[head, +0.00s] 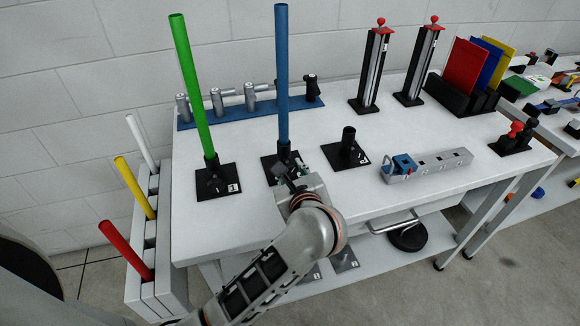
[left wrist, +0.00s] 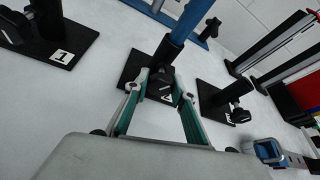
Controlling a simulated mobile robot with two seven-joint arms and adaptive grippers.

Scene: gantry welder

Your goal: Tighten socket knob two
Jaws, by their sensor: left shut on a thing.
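Socket two is the middle black socket (head: 268,163) on the white table, with a blue tube (head: 282,75) upright in it. In the left wrist view the blue tube (left wrist: 187,25) rises behind the socket's black knob (left wrist: 160,82). My left gripper (head: 290,183) is at the front of this socket. In the left wrist view its two green-sided fingers (left wrist: 160,92) are shut on the knob, one on each side. The fingertips partly hide the knob and the number label. My right gripper is in neither view.
Socket one (head: 214,182) holds a green tube (head: 190,85) on the left. An empty socket (head: 346,150) stands close on the right. A grey block with a blue piece (head: 430,164) lies farther right. A blue rack (head: 240,111) is behind. Red, yellow and white tubes stand beside the table.

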